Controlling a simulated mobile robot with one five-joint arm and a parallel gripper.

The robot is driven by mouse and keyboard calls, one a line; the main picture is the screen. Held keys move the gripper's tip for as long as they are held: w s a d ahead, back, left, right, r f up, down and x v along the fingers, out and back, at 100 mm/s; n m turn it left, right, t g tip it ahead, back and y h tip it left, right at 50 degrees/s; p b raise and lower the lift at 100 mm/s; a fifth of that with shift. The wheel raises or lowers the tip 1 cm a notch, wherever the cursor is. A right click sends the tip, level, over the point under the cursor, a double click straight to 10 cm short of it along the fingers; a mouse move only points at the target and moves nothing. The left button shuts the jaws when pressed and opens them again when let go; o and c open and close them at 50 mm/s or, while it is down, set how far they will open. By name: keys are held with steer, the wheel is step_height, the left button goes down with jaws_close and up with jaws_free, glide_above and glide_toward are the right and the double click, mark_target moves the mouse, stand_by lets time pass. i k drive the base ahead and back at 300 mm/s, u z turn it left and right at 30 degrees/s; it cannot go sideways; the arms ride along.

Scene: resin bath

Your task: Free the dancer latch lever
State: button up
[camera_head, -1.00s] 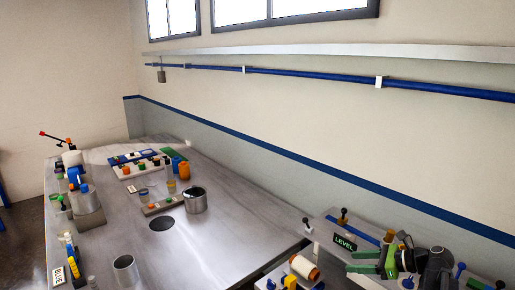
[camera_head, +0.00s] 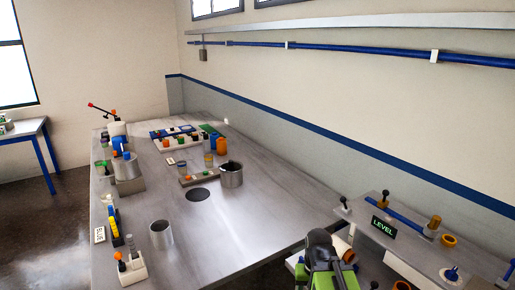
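I cannot tell for sure which part is the dancer latch lever. A thin lever (camera_head: 99,108) with a red end and a dark rod slants up at the far left of the steel table. Small black-knobbed levers (camera_head: 385,196) stand on the pale bench at the right, near the LEVEL sign (camera_head: 383,228). My gripper (camera_head: 325,276), dark grey and green, is at the bottom, right of centre, in front of that bench. Its fingertips cannot be made out, and it hides part of a white and orange spool (camera_head: 342,243).
A side table (camera_head: 25,128) stands at the far left.

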mark_target(343, 200)
steer(key=u, duration=0.45)
steer(key=k, duration=1.35)
steer(key=u, duration=0.4)
steer(key=i, duration=1.95)
steer(key=u, duration=1)
